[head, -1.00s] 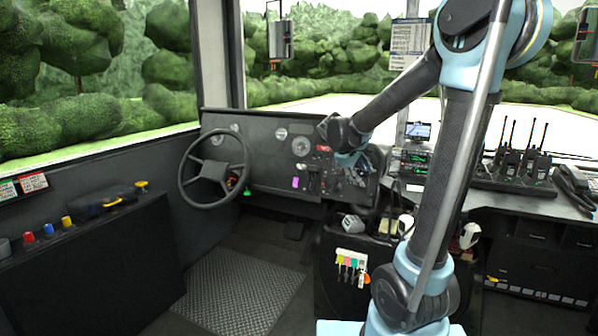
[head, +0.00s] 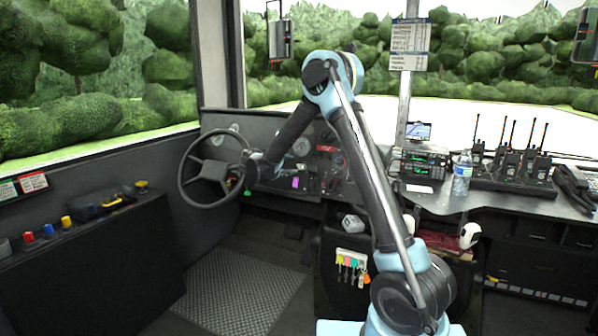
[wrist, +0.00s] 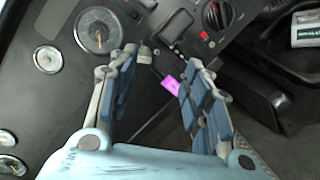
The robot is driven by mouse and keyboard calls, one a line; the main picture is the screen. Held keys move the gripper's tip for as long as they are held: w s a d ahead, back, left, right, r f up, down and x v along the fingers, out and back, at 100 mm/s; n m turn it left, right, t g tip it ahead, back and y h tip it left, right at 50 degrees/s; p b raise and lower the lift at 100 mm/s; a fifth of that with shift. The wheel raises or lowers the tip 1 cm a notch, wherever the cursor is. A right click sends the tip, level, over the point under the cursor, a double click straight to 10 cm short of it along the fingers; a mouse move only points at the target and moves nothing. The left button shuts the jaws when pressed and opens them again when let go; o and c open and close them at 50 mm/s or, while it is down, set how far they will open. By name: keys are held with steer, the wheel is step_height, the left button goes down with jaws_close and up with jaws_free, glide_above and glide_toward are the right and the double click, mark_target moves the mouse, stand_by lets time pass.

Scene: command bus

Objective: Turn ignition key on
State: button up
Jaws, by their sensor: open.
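The pink key tag (wrist: 171,86) hangs on the dashboard and lies between my fingers in the wrist view. It shows as a small purple patch in the head view (head: 295,182). A silver piece, perhaps the key or its lock (wrist: 145,55), is just beside my left fingertip; I cannot tell whether they touch. My gripper (wrist: 160,60) is open, with nothing held between its blue padded fingers. In the head view my gripper (head: 248,168) is at the right rim of the steering wheel, in front of the dashboard.
The steering wheel (head: 210,172) stands left of my gripper. Round gauges (wrist: 98,30) and a rotary knob (wrist: 217,14) are on the dashboard. A water bottle (head: 462,174) and several radios (head: 510,165) stand on the right console. The ribbed floor (head: 240,290) is clear.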

steer(key=n+t, duration=0.1)
glide_toward(299, 167)
steer(key=x, duration=0.7)
steer(key=a+x, duration=0.1)
steer(key=x, duration=0.3)
steer(key=shift+w+d+f, duration=0.1)
steer(key=shift+w+f, duration=0.15)
jaws_close()
